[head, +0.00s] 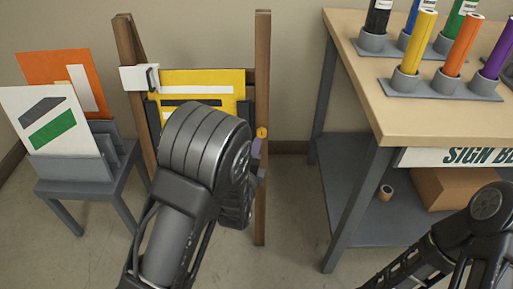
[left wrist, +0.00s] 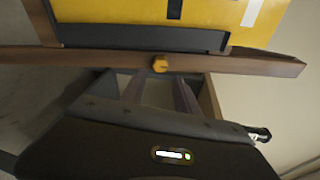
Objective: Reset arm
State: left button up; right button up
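My left arm reaches up through the middle of the head view and covers part of the wooden easel (head: 262,60) and the lower part of its yellow sign board (head: 205,82). In the left wrist view, my left gripper (left wrist: 160,80) has its two fingers apart with nothing between them. Its fingertips point at the wooden easel leg (left wrist: 230,62), close to a small orange-yellow knob (left wrist: 160,63). That knob also shows on the easel's right leg in the head view (head: 262,133). I cannot tell whether the fingers touch the leg. My right gripper is out of view; part of my right arm shows at lower right.
A grey stand (head: 72,170) with orange and white sign boards is at left. A wooden-topped table (head: 420,123) at right holds coloured rolls in grey holders. Its lower shelf (head: 362,210) carries a cardboard box (head: 450,187) and a small roll (head: 385,192). Floor between easel and table is clear.

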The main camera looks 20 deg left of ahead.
pick_arm(q)
jog(key=s+d+f+n+g+h, duration=0.1)
jog(key=s+d+f+n+g, duration=0.2)
jog(key=s+f+n, duration=0.35)
jog(key=s+d+f+n+g+h, duration=0.1)
jog(key=s+d+f+n+g, duration=0.25)
jog(key=f, duration=0.55)
jog(key=s+d+f+n+g+h, duration=0.2)
jog(key=s+f+n+g, duration=0.3)
jog(key=s, duration=0.6)
jog(key=s+d+f+n+g+h, duration=0.1)
jog(key=s+d+f+n+g, duration=0.35)
jog(key=s, duration=0.75)
notch_tip(320, 180, up, 19)
jog(key=a+n+p, duration=0.1)
jog(key=a+p, duration=0.1)
jog(key=p, duration=1.9)
jog(key=shift+a+r+t+p, duration=0.2)
jog(key=shift+a+t+p, duration=0.1)
jog(key=shift+t, duration=0.1)
